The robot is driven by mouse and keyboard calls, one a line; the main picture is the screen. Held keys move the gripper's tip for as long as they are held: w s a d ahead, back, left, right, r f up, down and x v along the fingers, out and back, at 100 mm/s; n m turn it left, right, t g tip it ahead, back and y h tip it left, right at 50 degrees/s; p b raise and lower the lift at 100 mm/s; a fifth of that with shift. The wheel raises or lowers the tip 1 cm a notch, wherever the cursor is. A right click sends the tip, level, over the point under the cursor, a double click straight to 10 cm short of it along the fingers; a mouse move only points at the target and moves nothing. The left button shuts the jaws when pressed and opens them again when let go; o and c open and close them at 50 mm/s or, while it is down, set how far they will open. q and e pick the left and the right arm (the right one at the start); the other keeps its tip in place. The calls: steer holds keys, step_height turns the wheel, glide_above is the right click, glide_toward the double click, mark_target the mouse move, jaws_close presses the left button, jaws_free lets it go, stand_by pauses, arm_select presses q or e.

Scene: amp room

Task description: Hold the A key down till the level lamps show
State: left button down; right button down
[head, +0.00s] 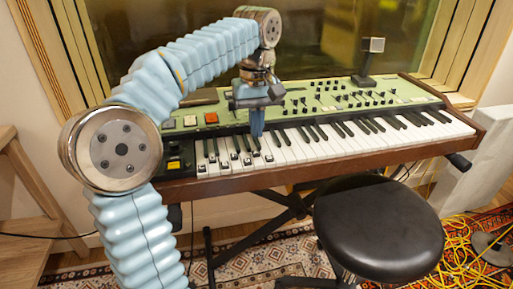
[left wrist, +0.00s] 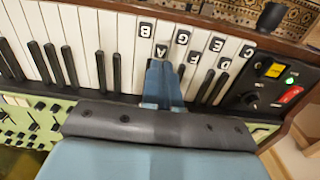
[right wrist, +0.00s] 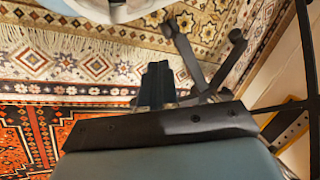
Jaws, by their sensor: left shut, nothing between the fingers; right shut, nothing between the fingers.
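The keyboard (head: 330,147) has a row of white keys with letter labels at its left end. The A key (left wrist: 161,51) shows its label just beyond my left fingertips in the left wrist view. My left gripper (left wrist: 163,68) is shut and empty, pointing down over the A key; it also shows in the head view (head: 257,133). Whether it touches or presses the key I cannot tell. The B key (left wrist: 145,30) and G key (left wrist: 182,38) lie on either side. My right gripper (right wrist: 157,75) is shut and empty above the rug. I cannot make out level lamps for certain.
A black stool (head: 378,225) stands in front of the keyboard. Yellow cables (head: 470,250) lie on the patterned rug (head: 265,255) at right.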

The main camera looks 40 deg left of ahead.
mark_target(257, 152)
arm_select(q)
steer(key=shift+f+b, duration=0.4)
steer(key=shift+f, duration=1.85)
steer(key=shift+f, duration=0.1)
